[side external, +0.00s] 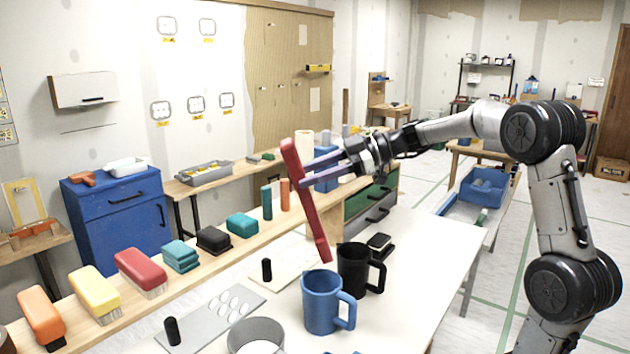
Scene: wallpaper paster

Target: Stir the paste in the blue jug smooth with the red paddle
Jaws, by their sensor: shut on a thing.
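My gripper (312,171) is shut on the red paddle (312,215), a long flat bar. It holds the paddle tilted, upper end to the left and lower end to the right. In the picture, the paddle's lower end shows just above the blue jug (322,305). The blue jug stands upright on the white table with its handle to the right. The paddle's tip looks clear of the jug's rim; how far apart they are in depth I cannot tell. The paste inside the jug cannot be made out from this angle.
A black mug (354,272) stands close behind the blue jug. A grey round container (256,335) is at the front left. A grey plate with white ovals (215,314) lies left of the jug. Several brushes line the wooden shelf behind. The white table (430,262) is clear at right.

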